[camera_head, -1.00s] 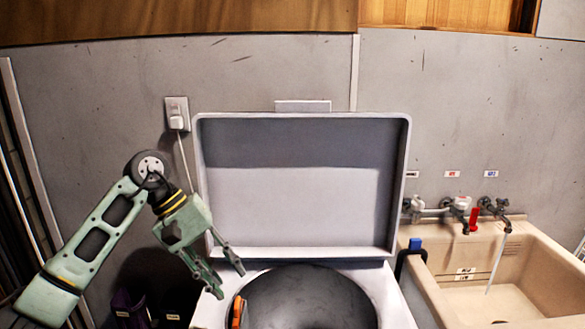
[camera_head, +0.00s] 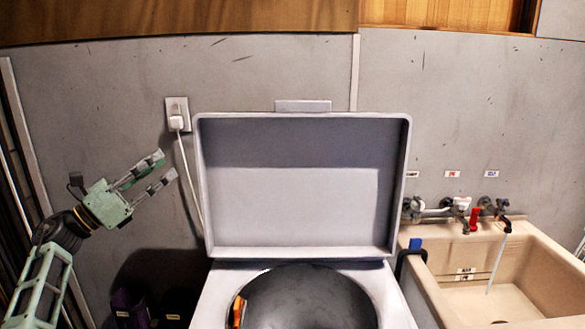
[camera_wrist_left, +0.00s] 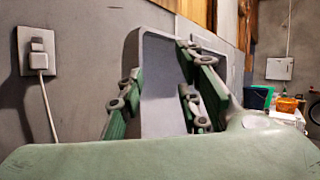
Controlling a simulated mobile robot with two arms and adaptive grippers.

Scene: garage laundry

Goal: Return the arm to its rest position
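My left arm comes in from the left in the head view. Its gripper (camera_head: 163,170) is up in the air left of the washer's raised lid, with the fingers pointing right and slightly up. The two fingers are apart with nothing between them. In the left wrist view the gripper's fingers (camera_wrist_left: 160,95) show in front of the grey lid, also spread and empty. My right gripper is in neither view.
The washer's lid (camera_head: 300,215) stands open above the dark drum (camera_head: 310,300), with an orange item (camera_head: 238,312) at its left rim. A sink (camera_head: 540,265) with running water is at right. A plugged outlet (camera_head: 177,115) is on the wall.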

